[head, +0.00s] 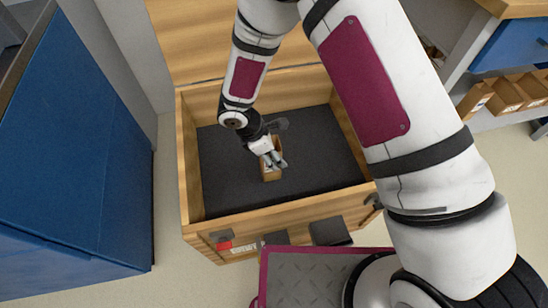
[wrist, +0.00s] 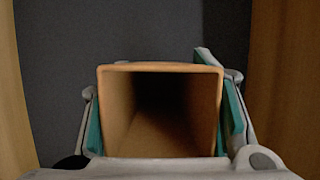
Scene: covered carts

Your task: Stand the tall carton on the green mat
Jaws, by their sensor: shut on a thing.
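A brown, open-topped carton (head: 270,174) is inside the wooden cart, near the middle of its dark floor. My gripper (head: 272,160) reaches down into the cart and is shut on this carton. In the wrist view the carton (wrist: 160,69) shows its open mouth and dark inside, with the teal-padded fingers of my gripper (wrist: 163,110) on its left and right sides. I cannot tell whether its base touches the cart floor. No green mat shows in either view.
The wooden cart (head: 188,160) has walls around the dark floor (head: 320,145) and a raised wooden lid (head: 200,40) behind. A blue cabinet (head: 70,160) stands at the left. Brown bins (head: 508,95) sit on a shelf at the right. The cart floor around the carton is clear.

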